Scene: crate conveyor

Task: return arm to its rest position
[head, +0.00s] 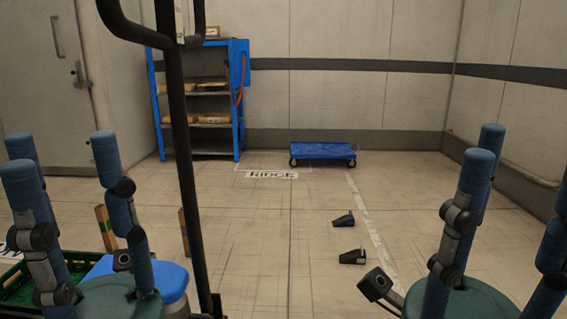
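My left gripper (62,160) is at the lower left of the head view, with its blue jointed fingers pointing up and spread apart. It is open, and nothing shows between the fingers. My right gripper (522,170) is at the lower right, also with its fingers up and spread, partly cut off by the picture's edge. It is open and empty as far as I can see. The arms behind both grippers are mostly hidden.
A green crate (17,285) lies low at the left, partly behind my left fingers. A dark upright pole (180,150) crosses the view. A blue shelf (241,110) and blue cart (322,151) stand farther back. Two small black objects lie on the otherwise open middle floor.

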